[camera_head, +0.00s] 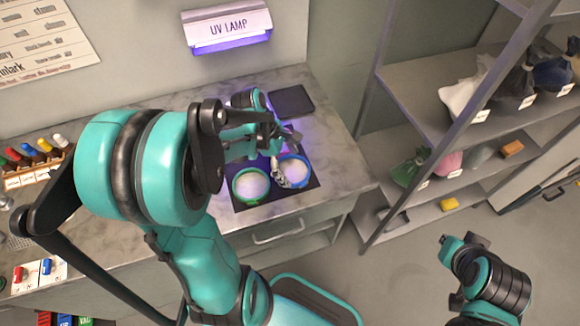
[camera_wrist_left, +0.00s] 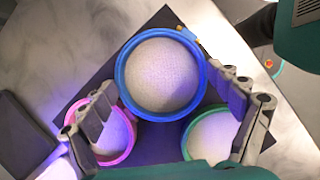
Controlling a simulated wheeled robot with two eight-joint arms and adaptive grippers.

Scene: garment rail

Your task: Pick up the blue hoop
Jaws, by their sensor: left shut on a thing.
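The blue hoop (camera_head: 307,176) is a round frame with pale fabric at the mat's right side. In the left wrist view the blue hoop (camera_wrist_left: 162,115) fills the middle, with a small brass clasp at its upper right. I cannot tell whether the hoop is clear of the mat. My right gripper (camera_head: 473,242) is at the lower right, away from the table; its jaw opening is unclear.
A green hoop (camera_head: 236,194) and a pink hoop (camera_wrist_left: 131,151) lie close to the blue one on the dark mat (camera_head: 266,202). A dark tablet-like slab (camera_head: 291,101) lies behind. A UV lamp (camera_head: 228,27) hangs on the wall. Shelves (camera_head: 421,95) with bags stand right.

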